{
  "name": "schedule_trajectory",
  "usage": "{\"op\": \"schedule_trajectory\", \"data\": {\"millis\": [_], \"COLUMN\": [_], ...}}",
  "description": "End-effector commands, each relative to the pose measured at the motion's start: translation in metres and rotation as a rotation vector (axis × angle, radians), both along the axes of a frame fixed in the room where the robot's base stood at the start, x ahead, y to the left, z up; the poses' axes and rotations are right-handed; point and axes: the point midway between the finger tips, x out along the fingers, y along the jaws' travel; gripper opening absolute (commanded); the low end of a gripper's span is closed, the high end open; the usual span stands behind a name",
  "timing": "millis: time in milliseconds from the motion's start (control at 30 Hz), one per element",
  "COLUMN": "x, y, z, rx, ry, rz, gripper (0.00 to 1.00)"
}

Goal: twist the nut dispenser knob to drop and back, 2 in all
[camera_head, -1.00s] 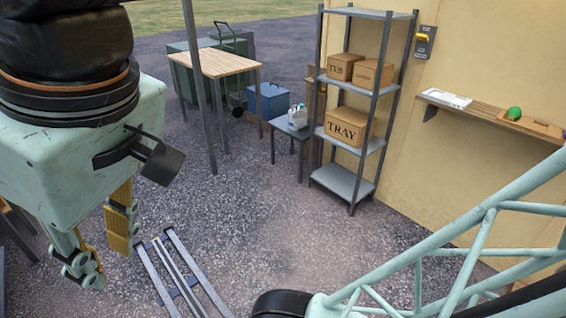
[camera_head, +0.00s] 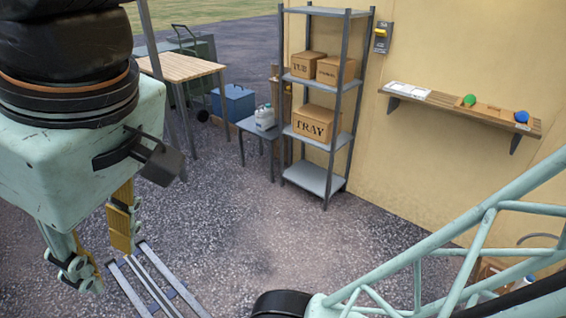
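My gripper (camera_head: 103,250) hangs at the lower left of the head view. Its yellow-padded fingers point down and stand apart, with nothing seen between them. It is over the gravel beside the floor rails, away from the shelves and wall. I cannot make out the nut dispenser or its knob in this view.
A grey rack (camera_head: 315,178) holds cardboard boxes (camera_head: 316,123). A wall shelf (camera_head: 455,113) carries a green item (camera_head: 470,100) and a blue item (camera_head: 521,117). A small table (camera_head: 257,129) bears a white jug (camera_head: 265,117). A wooden-topped table (camera_head: 182,67) and blue box (camera_head: 234,102) stand behind. Open gravel lies centrally.

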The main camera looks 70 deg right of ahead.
Motion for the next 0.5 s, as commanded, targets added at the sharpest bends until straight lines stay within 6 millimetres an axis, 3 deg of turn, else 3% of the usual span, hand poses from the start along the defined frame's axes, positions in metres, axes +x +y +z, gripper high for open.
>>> {"op": "schedule_trajectory", "data": {"millis": [267,500], "x": [0.014,0.059], "y": [0.003,0.012], "z": [0.0,0.002], "rx": [0.001,0.01], "ry": [-0.014,-0.056], "rz": [0.008,0.03], "gripper": [0.34,0.34]}}
